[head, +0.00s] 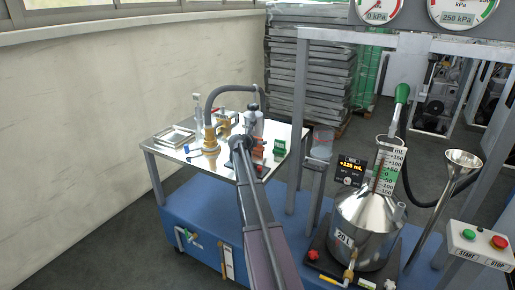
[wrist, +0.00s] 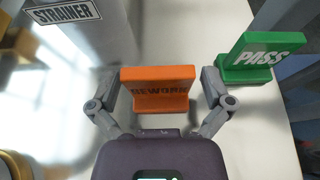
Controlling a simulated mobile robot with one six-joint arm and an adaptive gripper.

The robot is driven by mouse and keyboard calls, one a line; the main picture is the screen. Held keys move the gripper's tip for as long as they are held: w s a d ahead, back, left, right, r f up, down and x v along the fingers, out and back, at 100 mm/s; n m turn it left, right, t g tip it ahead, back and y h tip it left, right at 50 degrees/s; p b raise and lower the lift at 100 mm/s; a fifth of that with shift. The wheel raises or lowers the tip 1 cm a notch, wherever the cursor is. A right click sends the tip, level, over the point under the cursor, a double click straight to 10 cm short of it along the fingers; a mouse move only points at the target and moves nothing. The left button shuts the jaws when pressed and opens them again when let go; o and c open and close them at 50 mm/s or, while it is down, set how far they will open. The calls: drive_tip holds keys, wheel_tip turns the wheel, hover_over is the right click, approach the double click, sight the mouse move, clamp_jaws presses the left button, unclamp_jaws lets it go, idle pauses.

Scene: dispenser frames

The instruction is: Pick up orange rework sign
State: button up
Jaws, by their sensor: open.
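The orange rework sign (wrist: 158,84) stands upright on the white table top in the wrist view, its dark REWORK lettering facing me. My gripper (wrist: 163,95) is open, with one finger on each side of the sign. The right finger appears very close to the sign's right end; I cannot tell whether it touches.
A green PASS sign (wrist: 249,57) stands close to the right finger. A grey container labelled STRAINER (wrist: 88,45) stands at the upper left. Brass parts (wrist: 14,165) lie at the left edge.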

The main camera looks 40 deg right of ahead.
idle(0.5)
drive_tip(key=c, duration=1)
drive_tip(key=shift+r, duration=0.1)
wheel_tip(320, 180, up, 3)
drive_tip(key=p, duration=0.3)
drive_tip(key=shift+r, duration=0.1)
drive_tip(key=s+a, duration=0.1)
drive_tip(key=s, duration=0.4)
drive_tip(key=s+a+r+p, duration=0.1)
drive_tip(key=s, duration=0.4)
drive_tip(key=s+a+p, duration=0.1)
drive_tip(key=s, duration=0.4)
drive_tip(key=shift+s+a+r, duration=0.3)
